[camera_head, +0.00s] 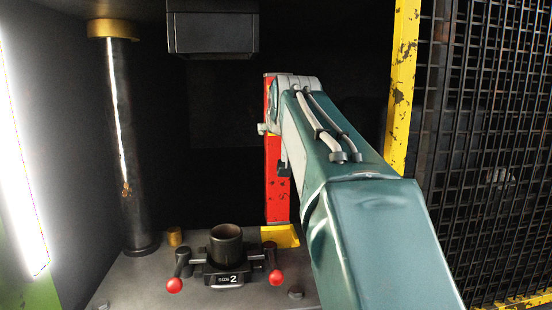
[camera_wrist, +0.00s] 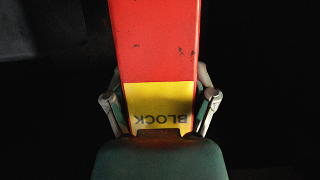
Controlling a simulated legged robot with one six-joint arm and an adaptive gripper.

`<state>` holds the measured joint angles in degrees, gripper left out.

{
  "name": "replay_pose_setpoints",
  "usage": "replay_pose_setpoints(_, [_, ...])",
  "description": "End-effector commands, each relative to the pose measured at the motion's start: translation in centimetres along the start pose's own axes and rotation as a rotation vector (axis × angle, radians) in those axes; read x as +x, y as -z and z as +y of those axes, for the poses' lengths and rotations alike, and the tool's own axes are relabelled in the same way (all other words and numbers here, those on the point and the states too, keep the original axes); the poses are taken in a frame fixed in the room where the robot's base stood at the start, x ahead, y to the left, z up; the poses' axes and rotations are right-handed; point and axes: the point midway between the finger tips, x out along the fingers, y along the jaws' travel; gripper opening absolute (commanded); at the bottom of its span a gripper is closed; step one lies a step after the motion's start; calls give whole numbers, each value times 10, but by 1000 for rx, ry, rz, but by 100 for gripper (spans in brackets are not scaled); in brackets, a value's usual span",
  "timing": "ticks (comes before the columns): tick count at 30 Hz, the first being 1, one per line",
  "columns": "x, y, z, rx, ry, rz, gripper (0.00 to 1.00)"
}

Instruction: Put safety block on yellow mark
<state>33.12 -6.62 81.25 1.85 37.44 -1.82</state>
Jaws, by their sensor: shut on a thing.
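The safety block (camera_head: 277,185) is a tall red upright post. In the wrist view it is red with a yellow band (camera_wrist: 160,105) lettered "BLOCK", which appears upside down. My gripper (camera_wrist: 160,100) has a finger on each side of the block and is shut on it. In the head view my arm hides part of the block and most of the gripper. The yellow mark (camera_head: 285,236) is a patch on the press bed at the block's foot. The block's lower end overlaps the mark's back edge in the picture; I cannot tell whether it touches.
A dark cylinder holder (camera_head: 226,246) labelled "SIZE 2", with red-knobbed handles (camera_head: 175,285), stands left of the mark. A dark column (camera_head: 125,150) rises at left. The press ram (camera_head: 212,30) hangs above. A yellow post (camera_head: 402,80) and mesh guard (camera_head: 485,150) stand at right.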

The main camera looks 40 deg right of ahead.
Motion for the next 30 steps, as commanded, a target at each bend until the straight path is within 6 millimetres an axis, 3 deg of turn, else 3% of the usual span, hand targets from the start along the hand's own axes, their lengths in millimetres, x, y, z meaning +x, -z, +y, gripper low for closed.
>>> replay_pose_setpoints(5, [3, -8, 0, 0, -1, 8, 13])
replay_pose_setpoints(14, [14, -40, -2, -1, -1, 9, 13])
replay_pose_setpoints(25, [17, -43, 0, -1, -1, 8, 13])
replay_pose_setpoints(26, [18, -46, 0, -1, -1, 1, 78])
replay_pose_setpoints(27, [18, -46, 0, -1, -1, 1, 96])
replay_pose_setpoints(30, [18, -46, 0, -1, -1, 1, 100])
